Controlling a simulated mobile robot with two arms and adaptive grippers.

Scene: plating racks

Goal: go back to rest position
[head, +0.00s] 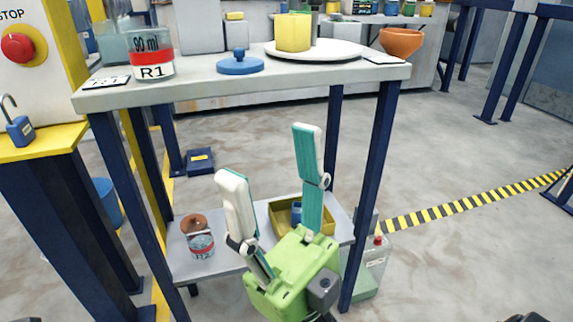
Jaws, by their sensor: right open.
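My right gripper (268,153) is in the middle of the head view, its green body low and its two white-and-teal fingers pointing up. The fingers are spread wide with nothing between them. It shows in front of the small table (190,95), below the top's front edge in the picture, and covers part of the lower shelf (183,268). I cannot tell its exact distance from the table. My left gripper is not in view.
A glass beaker labelled R1 (150,60), a blue lid (240,64), a white round plate (345,52) with a yellow block (292,33), and an orange bowl (401,42) stand on top. A jar labelled R2 (200,246) and a yellow tray (279,222) are on the shelf. Floor at right is mostly clear.

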